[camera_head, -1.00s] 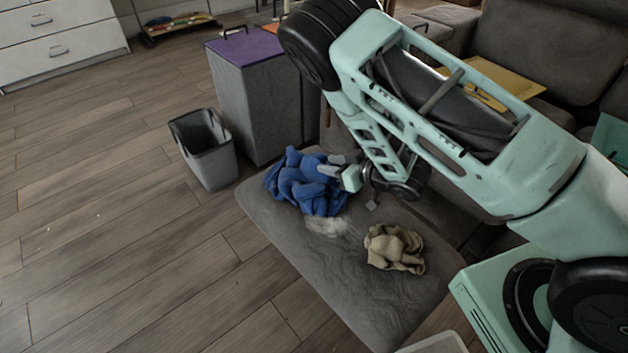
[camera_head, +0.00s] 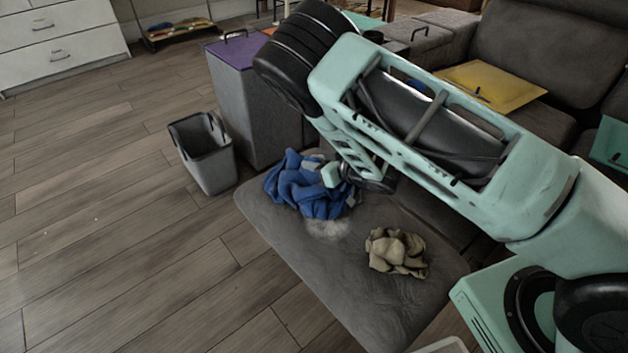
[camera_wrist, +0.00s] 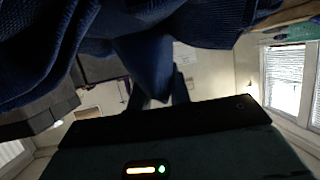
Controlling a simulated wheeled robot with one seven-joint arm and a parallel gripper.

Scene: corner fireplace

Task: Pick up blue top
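The blue top (camera_head: 295,185) lies crumpled on the far left end of the dark grey cushioned seat (camera_head: 330,285). My gripper (camera_head: 328,186) is low over its right side, with a grey finger showing on each side of some blue cloth. The fingers look apart. In the wrist view, the blue top (camera_wrist: 150,60) fills much of the upper part, very close to the camera.
A beige cloth (camera_head: 397,250) lies nearer on the same seat. A grey bin (camera_head: 205,155) stands on the floor to the left, beside a grey box with a purple lid (camera_head: 240,50). A sofa with a yellow folder (camera_head: 490,85) is at the right. The left floor is clear.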

